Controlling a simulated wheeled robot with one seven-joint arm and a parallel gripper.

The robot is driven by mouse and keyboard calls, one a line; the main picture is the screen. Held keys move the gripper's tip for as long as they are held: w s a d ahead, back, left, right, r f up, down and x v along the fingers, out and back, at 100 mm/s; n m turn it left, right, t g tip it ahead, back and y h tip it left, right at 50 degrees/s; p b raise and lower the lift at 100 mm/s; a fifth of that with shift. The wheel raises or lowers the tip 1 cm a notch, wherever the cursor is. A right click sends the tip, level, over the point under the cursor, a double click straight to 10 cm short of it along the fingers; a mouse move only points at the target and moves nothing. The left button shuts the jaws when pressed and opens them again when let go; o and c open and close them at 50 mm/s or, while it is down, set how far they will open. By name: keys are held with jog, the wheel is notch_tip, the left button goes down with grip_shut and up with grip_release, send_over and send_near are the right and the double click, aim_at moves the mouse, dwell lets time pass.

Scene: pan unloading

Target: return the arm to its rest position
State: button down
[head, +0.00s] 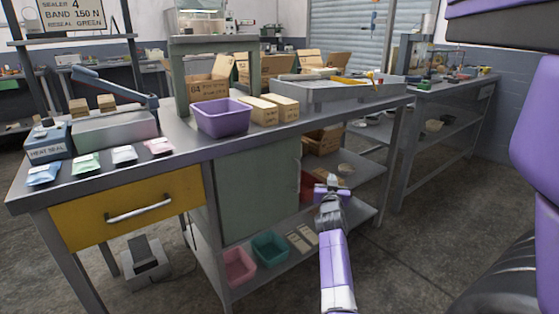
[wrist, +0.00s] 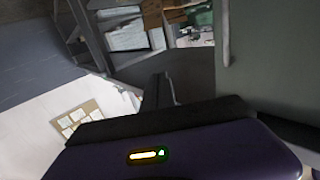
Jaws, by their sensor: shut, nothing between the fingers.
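My arm shows in the head view as a purple and white link reaching up from the bottom edge, right of centre. My gripper (head: 332,181) is at its far end, in front of the bench's open lower shelf. The gripper is shut, with nothing held. It appears apart from the bench in the head view, though the exact gap cannot be told. In the wrist view the dark gripper fingers (wrist: 163,88) point up the picture above my purple wrist housing, with no object at them.
The long metal bench (head: 185,155) has a yellow drawer (head: 125,207) at left. A purple bin (head: 220,118), cardboard boxes (head: 283,107) and a grey tray (head: 335,92) stand on top. Pink (head: 238,267) and teal (head: 270,247) bins sit on the lower shelf. Floor right of my arm is clear.

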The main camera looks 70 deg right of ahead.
jog(key=w+a+r+n+t+h, duration=0.1)
jog(key=w+a+r+n+t, duration=0.35)
jog(key=a, duration=0.35)
jog(key=w+a+f+n+t+y, duration=0.2)
jog(key=a+n+t+y, duration=0.1)
jog(key=a, duration=0.7)
jog(key=w+a+f+n+t+y, duration=0.1)
jog(key=w+a+n+t+y, duration=0.15)
jog(key=a, duration=0.85)
jog(key=w+a+f+n+t+y, duration=0.1)
jog(key=a+f+n+t+y, duration=0.15)
jog(key=a, duration=0.75)
jog(key=s+a+f+n+y, duration=0.15)
jog(key=s+a+y, duration=0.5)
jog(key=a, duration=0.75)
jog(key=s+a+n+y, duration=0.2)
jog(key=s+a+y, duration=0.2)
jog(key=s+a, duration=0.75)
notch_tip(320, 180, up, 21)
jog(key=w+a+p, duration=0.2)
jog(key=p, duration=1.9)
jog(key=shift+w+a+f, duration=0.15)
jog(key=shift+a+f, duration=0.05)
jog(key=shift+a, duration=0.15)
